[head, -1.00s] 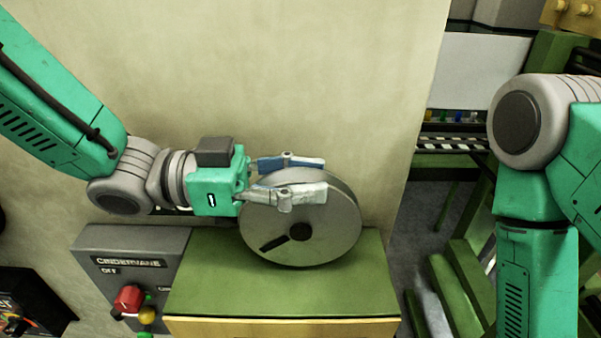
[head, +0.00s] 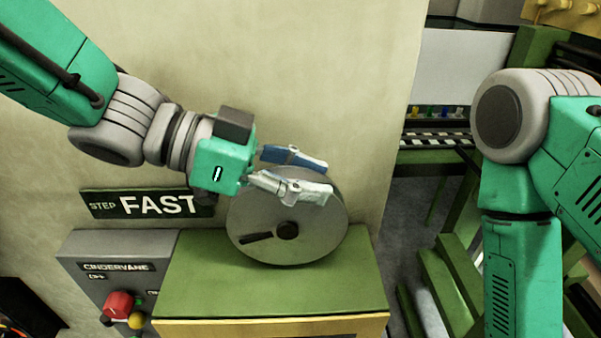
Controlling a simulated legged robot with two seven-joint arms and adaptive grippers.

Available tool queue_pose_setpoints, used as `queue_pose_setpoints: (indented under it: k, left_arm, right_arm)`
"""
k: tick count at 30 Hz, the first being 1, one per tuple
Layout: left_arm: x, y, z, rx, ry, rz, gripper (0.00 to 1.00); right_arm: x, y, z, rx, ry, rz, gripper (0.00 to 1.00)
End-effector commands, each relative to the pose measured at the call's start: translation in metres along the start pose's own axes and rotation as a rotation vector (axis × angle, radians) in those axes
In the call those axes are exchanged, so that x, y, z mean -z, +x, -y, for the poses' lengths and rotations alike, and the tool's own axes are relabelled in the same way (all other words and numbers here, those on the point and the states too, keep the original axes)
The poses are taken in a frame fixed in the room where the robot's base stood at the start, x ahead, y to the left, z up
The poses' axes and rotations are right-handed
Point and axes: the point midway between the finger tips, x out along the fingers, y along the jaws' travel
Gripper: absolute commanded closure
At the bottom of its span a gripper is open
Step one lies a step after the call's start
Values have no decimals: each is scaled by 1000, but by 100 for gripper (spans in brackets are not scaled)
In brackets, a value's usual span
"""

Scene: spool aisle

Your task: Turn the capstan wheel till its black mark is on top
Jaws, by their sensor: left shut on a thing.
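The grey capstan wheel (head: 288,250) stands upright on a green cabinet top, its flat face towards me. Its black mark (head: 256,238) is a bar pointing left and slightly down from the dark hub (head: 288,231). My left gripper (head: 325,180) comes in from the left at the wheel's top edge, shut on the rim. One pale finger lies over the front face and the bluish finger lies behind. The rim between the fingers is partly hidden. My right arm hangs at the right, its gripper out of view.
The green cabinet top (head: 205,285) is bare around the wheel. A grey control box (head: 85,260) with a red knob (head: 118,304) stands left of it. A "FAST" sign (head: 150,204) is on the wall behind. Green framework (head: 450,280) stands at the right.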

Motion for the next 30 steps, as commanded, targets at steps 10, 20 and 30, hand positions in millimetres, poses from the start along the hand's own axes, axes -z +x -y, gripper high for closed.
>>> queue_pose_setpoints:
  k: [10, 20, 30]
  left_arm:
    - [0, 13, 3, 7, 4, 183, 100]
    - [-1, 17, 3, 5, 0, 231, 100]
    - [-2, 17, 3, 4, 0, 231, 56]
  right_arm:
    - [0, 0, 0, 0, 0, 0, 60]
    - [0, 0, 0, 0, 0, 0, 60]
    - [0, 0, 0, 0, 0, 0, 60]
